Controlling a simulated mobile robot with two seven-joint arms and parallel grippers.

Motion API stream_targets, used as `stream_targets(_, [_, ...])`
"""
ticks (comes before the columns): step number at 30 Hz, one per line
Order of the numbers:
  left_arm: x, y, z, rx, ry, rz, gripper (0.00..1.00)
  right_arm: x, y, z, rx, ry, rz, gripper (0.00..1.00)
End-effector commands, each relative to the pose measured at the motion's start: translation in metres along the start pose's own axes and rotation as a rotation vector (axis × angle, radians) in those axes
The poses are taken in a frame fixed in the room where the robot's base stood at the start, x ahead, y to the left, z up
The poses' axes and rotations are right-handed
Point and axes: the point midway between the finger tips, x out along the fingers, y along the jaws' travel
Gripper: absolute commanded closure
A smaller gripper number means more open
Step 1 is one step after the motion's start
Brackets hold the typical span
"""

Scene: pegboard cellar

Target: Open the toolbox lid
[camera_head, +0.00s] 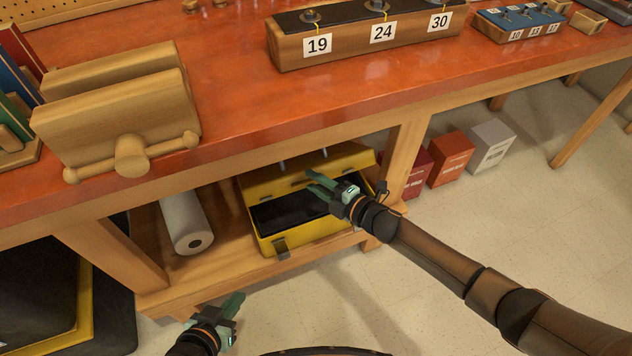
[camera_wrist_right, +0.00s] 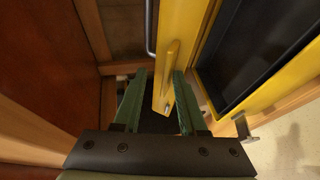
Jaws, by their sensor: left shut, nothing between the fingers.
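The yellow toolbox (camera_head: 335,228) stands on the lower shelf of the bench, its dark inside showing. Its yellow lid (camera_head: 277,183) is raised and tilted back behind the opening; the lid also shows in the right wrist view (camera_wrist_right: 184,40), with a latch-like strip on it. My right gripper (camera_head: 312,181) is at the lid, above the opening. In the right wrist view my right gripper's fingers (camera_wrist_right: 162,98) are apart, with the lid's edge between them; I cannot tell whether they touch it. My left gripper (camera_head: 233,304) is shut and empty, low in front of the shelf.
A white roll (camera_head: 187,222) lies left of the toolbox on the shelf (camera_head: 220,271). A bench leg (camera_head: 402,160) stands close to its right. The red bench top (camera_head: 240,110) overhangs it. Boxes (camera_head: 451,158) stand on the floor at right. The floor in front is clear.

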Motion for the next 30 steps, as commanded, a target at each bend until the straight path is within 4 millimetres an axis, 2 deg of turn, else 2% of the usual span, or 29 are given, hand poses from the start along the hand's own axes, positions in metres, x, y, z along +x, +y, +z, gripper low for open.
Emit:
stream_targets(8, [-0.002, 0.000, -0.002, 0.000, 0.001, 0.000, 1.00, -0.006, 0.000, 0.000, 0.001, -0.001, -0.002, 0.60])
stream_targets(11, [-0.005, 0.001, -0.006, 0.000, 0.002, 0.000, 1.00, -0.020, 0.001, 0.000, 0.002, -0.001, -0.003, 0.60])
stream_targets(21, [-0.012, 0.004, -0.021, 0.001, 0.012, 0.006, 1.00, -0.093, 0.000, 0.000, 0.001, -0.001, -0.004, 0.60])
stream_targets(25, [-0.011, 0.004, -0.021, 0.001, 0.006, 0.006, 1.00, -0.112, 0.000, 0.000, 0.001, 0.000, -0.002, 0.60])
stream_targets(30, [-0.012, 0.005, -0.020, -0.001, 0.003, 0.007, 1.00, -0.124, 0.000, 0.000, 0.000, 0.000, 0.000, 0.60])
